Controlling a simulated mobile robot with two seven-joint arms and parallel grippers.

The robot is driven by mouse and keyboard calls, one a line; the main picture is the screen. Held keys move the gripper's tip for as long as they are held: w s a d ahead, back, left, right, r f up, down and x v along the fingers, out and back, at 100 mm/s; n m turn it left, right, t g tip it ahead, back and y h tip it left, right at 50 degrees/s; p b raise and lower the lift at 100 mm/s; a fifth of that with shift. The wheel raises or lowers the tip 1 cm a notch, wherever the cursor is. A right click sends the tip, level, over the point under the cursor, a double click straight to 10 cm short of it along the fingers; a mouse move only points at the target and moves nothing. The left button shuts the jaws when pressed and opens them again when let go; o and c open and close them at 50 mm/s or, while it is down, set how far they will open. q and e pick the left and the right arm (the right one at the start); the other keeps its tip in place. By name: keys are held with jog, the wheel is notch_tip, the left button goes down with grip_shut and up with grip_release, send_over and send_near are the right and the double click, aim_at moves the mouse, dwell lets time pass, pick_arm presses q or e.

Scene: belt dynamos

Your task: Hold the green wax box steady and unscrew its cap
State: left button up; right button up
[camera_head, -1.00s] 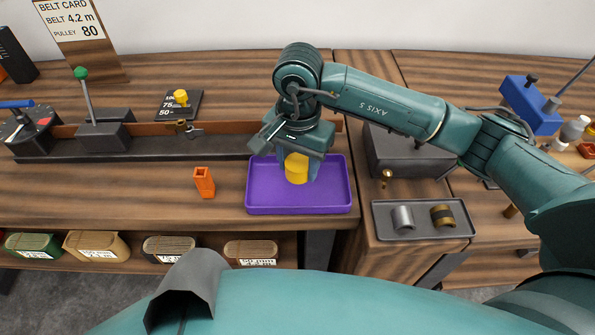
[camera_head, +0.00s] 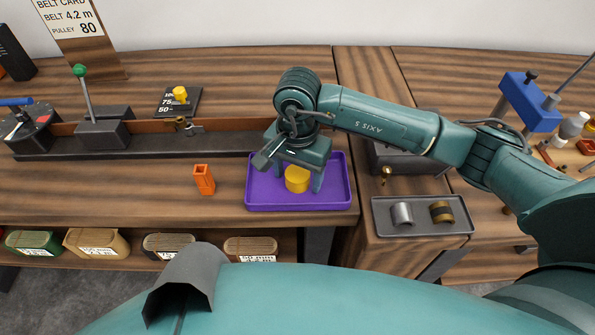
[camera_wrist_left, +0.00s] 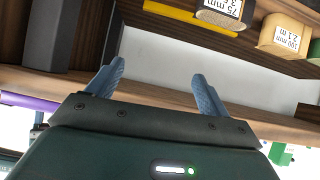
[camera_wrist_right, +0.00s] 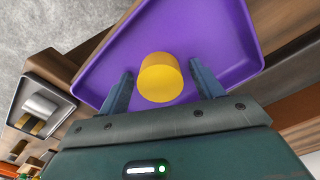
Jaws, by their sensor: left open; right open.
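A yellow cylinder (camera_head: 297,180), possibly the cap, rests in the purple tray (camera_head: 338,196). It also shows in the right wrist view (camera_wrist_right: 160,78). My right gripper (camera_head: 296,172) is open over it, with the fingers on either side, apart from it in the right wrist view. My left gripper (camera_wrist_left: 162,75) is open and empty below the bench edge; it is not in the head view. A small green piece (camera_wrist_left: 281,154) shows at the lower right of the left wrist view. I cannot tell whether it is the green wax box, which I cannot clearly make out.
An orange holder (camera_head: 204,180) stands left of the tray. A grey tray (camera_head: 422,229) with two cylinders sits to the right. Several labelled belt coils, one green (camera_head: 33,243), lie on the lower shelf. A green-knobbed lever (camera_head: 85,92) stands at the left.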

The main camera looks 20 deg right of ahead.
aim_at(298, 173)
notch_tip(298, 173, up, 12)
jog(key=b, duration=0.1)
jog(key=shift+r, duration=0.15)
dwell(0.4)
